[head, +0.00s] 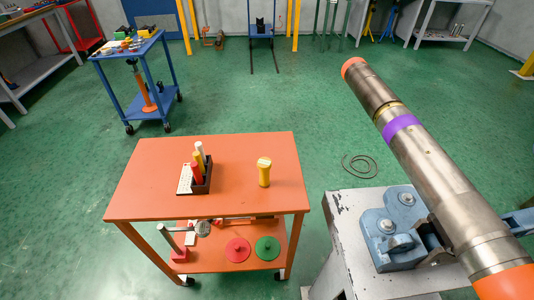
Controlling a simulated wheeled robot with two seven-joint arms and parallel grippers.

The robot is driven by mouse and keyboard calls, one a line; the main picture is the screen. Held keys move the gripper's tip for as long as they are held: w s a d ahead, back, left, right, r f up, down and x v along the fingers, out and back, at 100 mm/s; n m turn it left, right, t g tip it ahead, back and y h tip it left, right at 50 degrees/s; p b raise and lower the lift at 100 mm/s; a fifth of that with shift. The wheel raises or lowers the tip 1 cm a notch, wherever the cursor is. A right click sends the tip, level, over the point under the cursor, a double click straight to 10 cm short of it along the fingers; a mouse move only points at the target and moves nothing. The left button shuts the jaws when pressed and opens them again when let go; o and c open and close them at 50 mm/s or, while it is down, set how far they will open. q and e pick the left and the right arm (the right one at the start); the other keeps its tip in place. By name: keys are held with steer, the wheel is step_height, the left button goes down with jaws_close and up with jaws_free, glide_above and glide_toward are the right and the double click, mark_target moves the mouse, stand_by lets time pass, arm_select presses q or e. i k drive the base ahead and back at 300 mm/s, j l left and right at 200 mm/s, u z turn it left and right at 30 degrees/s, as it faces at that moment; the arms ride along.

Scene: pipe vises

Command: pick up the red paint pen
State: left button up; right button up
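The red paint pen (195,173) stands upright at the near end of a dark holder (207,178) on the orange table. A yellow pen (199,160) and a white pen (199,147) stand behind it in the same row. The pens overlap in this view, and their lower ends are hidden in the holder. Neither of my grippers shows in the head view.
A yellow cylinder (264,173) stands right of the holder on the orange table (150,165), whose top is otherwise largely clear. A long metal pipe (425,160) with a purple band lies in a blue vise (390,232) at right. A blue cart (125,77) stands at back left.

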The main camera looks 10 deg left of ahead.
mark_target(195, 169)
steer(key=k+j+u, duration=0.1)
steer(key=u, duration=0.95)
